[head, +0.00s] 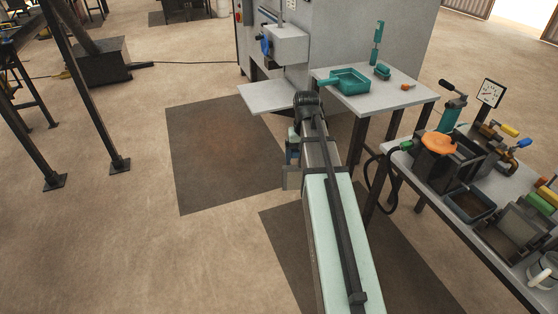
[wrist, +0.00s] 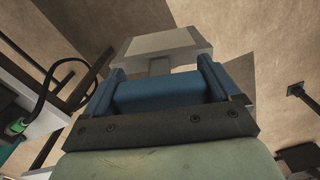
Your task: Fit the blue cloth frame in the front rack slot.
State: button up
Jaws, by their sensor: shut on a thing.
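The blue cloth frame shows in the wrist view as a pale grey panel (wrist: 163,43) joined by a short stem to a blue block. My gripper (wrist: 163,78) is shut on the blue block, which spans between its two fingers. In the head view my gripper (head: 292,152) hangs below the arm, with the grey panel (head: 291,179) under it over the floor. What looks like the rack (head: 513,232) stands on the right bench, with a green handle (head: 541,202) and an orange one beside it. I cannot make out the front slot.
The right bench (head: 455,238) also holds a dark tray (head: 469,204), a device with an orange top (head: 438,144), a gauge (head: 489,93) and a white mug (head: 543,272). A side table (head: 388,98) carries a teal tray (head: 348,81). A grey machine stands behind.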

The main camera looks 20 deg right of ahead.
jog(key=s+d+r+m, duration=0.1)
jog(key=s+d+m, duration=0.1)
jog(key=s+d, duration=0.6)
jog(key=s+d+r+m, duration=0.1)
jog(key=s+d+m, duration=0.15)
jog(key=d, duration=0.95)
jog(key=s+d+r+m, duration=0.2)
jog(key=s+d, duration=0.4)
jog(key=d, duration=0.4)
jog(key=s+d+r+m, duration=0.3)
jog(key=s+d, duration=0.7)
jog(key=s, duration=0.5)
jog(key=s+d+r+m, duration=0.4)
jog(key=s+d, duration=0.6)
jog(key=s, duration=0.5)
jog(key=shift+d+m, duration=0.25)
jog(key=shift+m, duration=0.3)
